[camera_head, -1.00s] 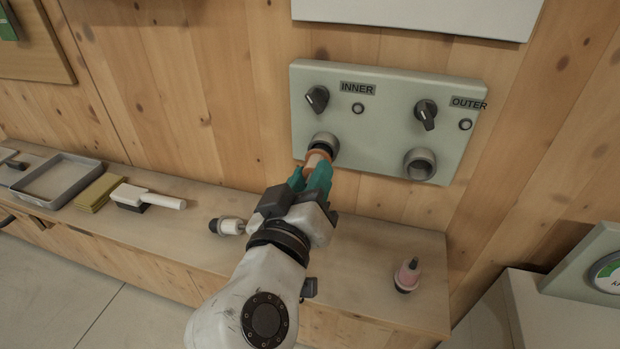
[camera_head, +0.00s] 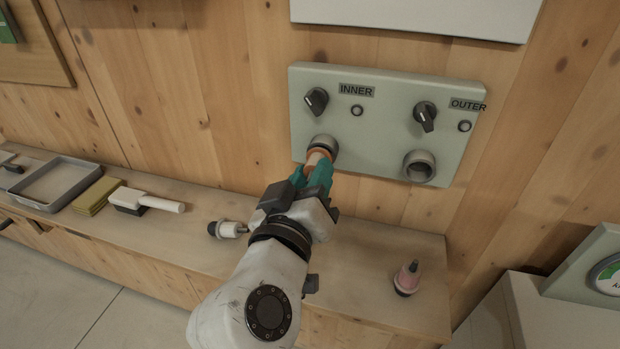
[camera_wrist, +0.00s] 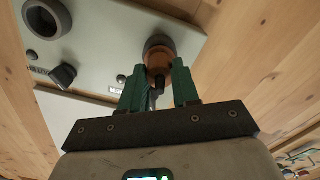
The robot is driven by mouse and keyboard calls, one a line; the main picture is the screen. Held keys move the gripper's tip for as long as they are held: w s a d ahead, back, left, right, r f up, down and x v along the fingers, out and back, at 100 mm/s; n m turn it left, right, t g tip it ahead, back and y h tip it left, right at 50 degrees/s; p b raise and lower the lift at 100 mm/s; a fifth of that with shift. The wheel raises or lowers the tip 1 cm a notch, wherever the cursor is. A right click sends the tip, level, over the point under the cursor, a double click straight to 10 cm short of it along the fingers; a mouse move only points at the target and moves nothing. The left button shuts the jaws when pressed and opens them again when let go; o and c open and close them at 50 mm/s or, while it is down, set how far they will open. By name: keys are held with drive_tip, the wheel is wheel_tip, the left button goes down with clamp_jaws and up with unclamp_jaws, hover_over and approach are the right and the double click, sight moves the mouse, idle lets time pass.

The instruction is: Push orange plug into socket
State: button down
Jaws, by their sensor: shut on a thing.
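The orange plug (camera_head: 318,157) is between the teal fingers of my gripper (camera_head: 313,174), which is shut on it. The plug's front end is at the mouth of the INNER socket (camera_head: 323,142), the left of two grey round sockets on the pale green panel (camera_head: 386,108). In the wrist view the plug (camera_wrist: 159,66) lines up with the socket rim, and the fingers (camera_wrist: 160,88) flank it. How deep the plug sits is hidden. The OUTER socket (camera_head: 419,166) is empty and also shows in the wrist view (camera_wrist: 46,18).
A white plug (camera_head: 228,229) and a pink plug (camera_head: 407,278) stand or lie on the wooden bench (camera_head: 370,262). A brush (camera_head: 146,201), yellow sponges (camera_head: 97,195) and a grey tray (camera_head: 58,184) are at left. Black knobs (camera_head: 316,100) sit above the sockets.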

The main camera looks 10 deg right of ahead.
drive_tip(key=shift+w+d, duration=0.1)
drive_tip(key=shift+w, duration=0.05)
drive_tip(key=c, duration=0.8)
unclamp_jaws()
drive_tip(key=shift+o, duration=0.2)
drive_tip(key=b+v, duration=0.1)
drive_tip(key=v, duration=0.9)
drive_tip(key=shift+s+b, duration=0.35)
